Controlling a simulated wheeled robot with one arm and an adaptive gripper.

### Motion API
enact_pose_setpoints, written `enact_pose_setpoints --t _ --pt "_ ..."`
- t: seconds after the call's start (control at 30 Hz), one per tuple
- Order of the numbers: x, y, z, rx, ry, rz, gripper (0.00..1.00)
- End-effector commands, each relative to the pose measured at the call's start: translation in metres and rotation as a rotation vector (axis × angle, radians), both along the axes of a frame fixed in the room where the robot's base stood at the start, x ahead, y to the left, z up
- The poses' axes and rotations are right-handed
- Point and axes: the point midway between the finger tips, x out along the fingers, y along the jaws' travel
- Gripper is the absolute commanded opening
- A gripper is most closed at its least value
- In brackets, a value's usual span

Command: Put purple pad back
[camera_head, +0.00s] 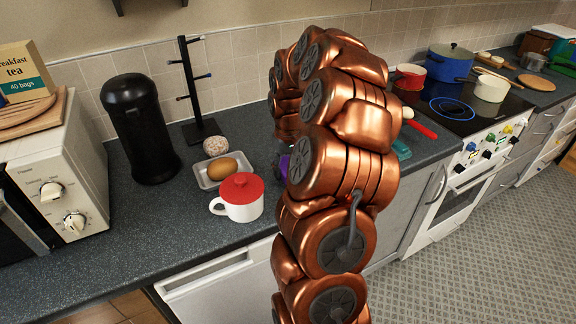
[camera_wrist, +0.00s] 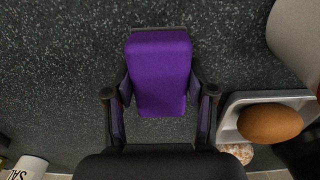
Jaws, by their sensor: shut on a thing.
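The purple pad (camera_wrist: 160,72) is a block with a rounded edge, seen between the fingers of my gripper (camera_wrist: 160,84) in the wrist view. The dark fingers close on its left and right sides, over the dark speckled worktop. I cannot tell whether the pad touches the worktop. In the head view my copper arm hides most of the gripper and pad. Only a small patch of purple (camera_head: 284,164) shows at the arm's left edge.
A white mug with a red lid (camera_head: 240,197) stands in front. A black mug stand (camera_head: 192,90) is behind. The stove (camera_head: 470,112) with pots is right.

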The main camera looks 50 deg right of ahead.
Motion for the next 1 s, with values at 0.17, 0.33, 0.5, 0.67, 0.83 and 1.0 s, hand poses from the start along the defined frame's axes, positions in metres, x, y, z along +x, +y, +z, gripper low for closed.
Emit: enact_pose_setpoints --t 0.17,0.33,0.5,0.67,0.83,1.0 --pt "0.0001 -0.0007 -0.0020 -0.002 -0.002 -0.001 0.23" --pt "0.0000 -0.0006 -0.0048 -0.001 -0.001 -0.001 0.23" --pt "-0.0001 -0.0007 -0.0050 -0.001 -0.001 -0.001 0.66" --pt "0.0000 -0.0006 -0.0049 -0.001 -0.001 0.000 0.80" --pt "-0.0001 -0.0006 -0.0049 -0.001 -0.001 0.000 0.80" --pt "0.0000 -0.0006 -0.0028 -0.001 -0.001 0.000 0.80"
